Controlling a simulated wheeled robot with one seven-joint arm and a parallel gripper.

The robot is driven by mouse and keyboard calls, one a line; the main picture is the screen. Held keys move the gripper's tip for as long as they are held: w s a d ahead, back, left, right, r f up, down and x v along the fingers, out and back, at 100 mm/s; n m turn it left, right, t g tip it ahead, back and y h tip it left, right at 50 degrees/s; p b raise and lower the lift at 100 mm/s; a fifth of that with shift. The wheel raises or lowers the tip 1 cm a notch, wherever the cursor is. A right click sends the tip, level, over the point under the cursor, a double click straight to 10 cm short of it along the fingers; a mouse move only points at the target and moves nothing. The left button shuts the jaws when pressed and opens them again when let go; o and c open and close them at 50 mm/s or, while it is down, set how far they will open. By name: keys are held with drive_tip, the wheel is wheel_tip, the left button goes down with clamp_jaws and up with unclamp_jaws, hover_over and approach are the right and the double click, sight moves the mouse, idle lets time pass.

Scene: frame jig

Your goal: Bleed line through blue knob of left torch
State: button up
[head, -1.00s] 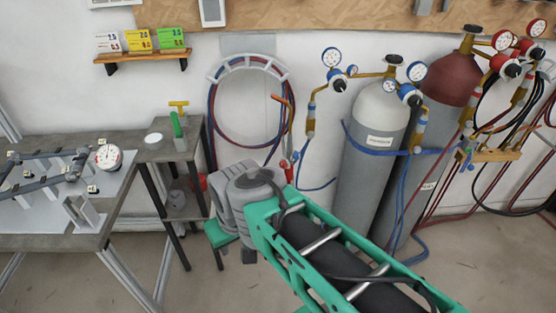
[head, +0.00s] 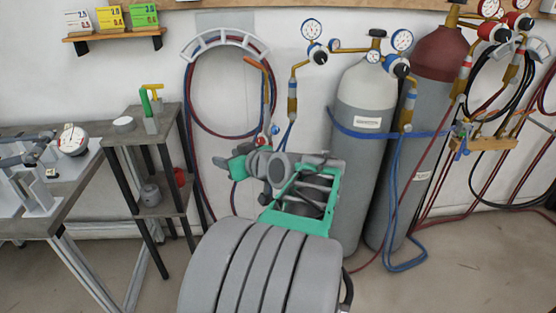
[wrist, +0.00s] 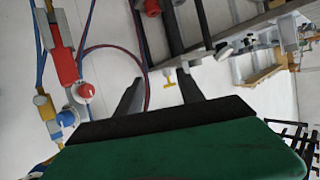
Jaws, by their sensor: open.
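The left torch (head: 265,88) hangs upright on the wall by the hose hanger, its copper tip at the top. Its blue knob (head: 275,130) and red knob (head: 261,140) show just above my arm in the head view. In the wrist view, the torch (wrist: 62,62) is at the left, with its red knob (wrist: 86,92) and blue knob (wrist: 67,118) near the left edge. My gripper (wrist: 159,78) is open and empty; both fingers stand to the right of the torch, apart from it. In the head view my wrist partly hides the lower hoses.
Red and blue hoses (head: 191,115) loop on the wall around the hanger (head: 222,40). A grey gas cylinder (head: 360,180) stands right of my arm, beside a maroon-topped one (head: 440,60). A small shelf stand (head: 148,135) is at the left, near a workbench (head: 80,200).

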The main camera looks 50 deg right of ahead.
sight(276, 131)
drive_tip(key=s+d+r+m+t+h+b, duration=0.25)
drive_tip(key=s+d+h, duration=0.25)
drive_tip(key=s+d, duration=0.7)
drive_tip(key=x, duration=0.7)
drive_tip(key=shift+w+f+b, duration=0.2)
drive_tip(key=shift+f+b, duration=0.15)
drive_tip(key=shift+b, duration=0.05)
drive_tip(key=shift+w+d, duration=0.25)
clamp_jaws()
